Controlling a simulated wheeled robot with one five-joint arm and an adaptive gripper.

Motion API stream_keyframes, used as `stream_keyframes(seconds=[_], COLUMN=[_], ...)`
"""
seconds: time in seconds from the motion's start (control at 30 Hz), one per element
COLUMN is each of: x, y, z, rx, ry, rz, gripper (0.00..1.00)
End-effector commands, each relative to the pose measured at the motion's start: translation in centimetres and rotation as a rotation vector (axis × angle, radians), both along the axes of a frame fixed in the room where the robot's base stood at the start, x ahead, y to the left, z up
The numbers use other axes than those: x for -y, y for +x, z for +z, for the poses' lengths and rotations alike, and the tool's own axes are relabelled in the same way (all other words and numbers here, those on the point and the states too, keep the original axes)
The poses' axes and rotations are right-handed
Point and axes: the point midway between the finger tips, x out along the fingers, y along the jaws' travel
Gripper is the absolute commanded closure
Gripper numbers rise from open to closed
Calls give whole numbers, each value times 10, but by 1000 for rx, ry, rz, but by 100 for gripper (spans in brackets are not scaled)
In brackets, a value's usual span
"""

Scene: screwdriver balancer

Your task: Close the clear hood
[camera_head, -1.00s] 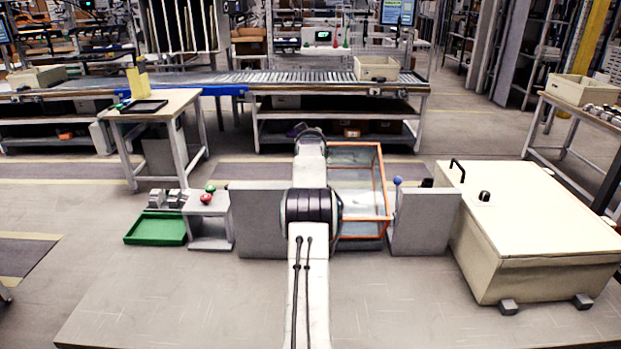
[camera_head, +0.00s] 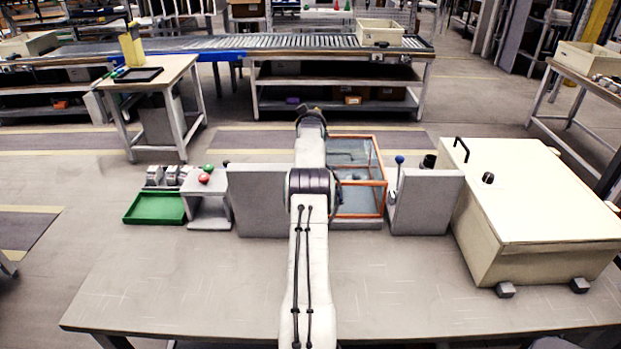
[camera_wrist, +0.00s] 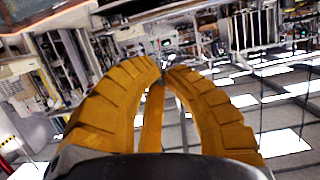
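The clear hood (camera_head: 386,160), a see-through box with an orange frame, stands behind the middle of the table in the head view. It is between two grey panels, and my arm covers its left side. I cannot tell for sure whether it is fully down. My gripper (camera_wrist: 163,73) has yellow fingers whose tips come together in the wrist view, with nothing visible between them. In the head view the gripper is hidden behind my arm, near the hood's left side. Any contact with the hood cannot be seen.
A large cream box (camera_head: 540,190) stands at right, a green tray (camera_head: 155,209) at left. The table's front (camera_head: 200,290) is clear.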

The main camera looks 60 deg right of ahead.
Motion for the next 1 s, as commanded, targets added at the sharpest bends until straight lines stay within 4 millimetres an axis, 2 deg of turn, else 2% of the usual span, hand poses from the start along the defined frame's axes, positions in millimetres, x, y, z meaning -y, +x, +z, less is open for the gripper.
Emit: stream_keyframes(seconds=[0.47,0.57,0.73,0.8,1.0], x=[-1,-4,-12,-17,-32], y=[0,0,1,-3,-13], z=[6,16,46,45,64], rx=[1,1,2,1,1], ry=[-2,-2,-3,-1,-2], rz=[1,3,8,8,7], gripper=[100,100,100,100,100])
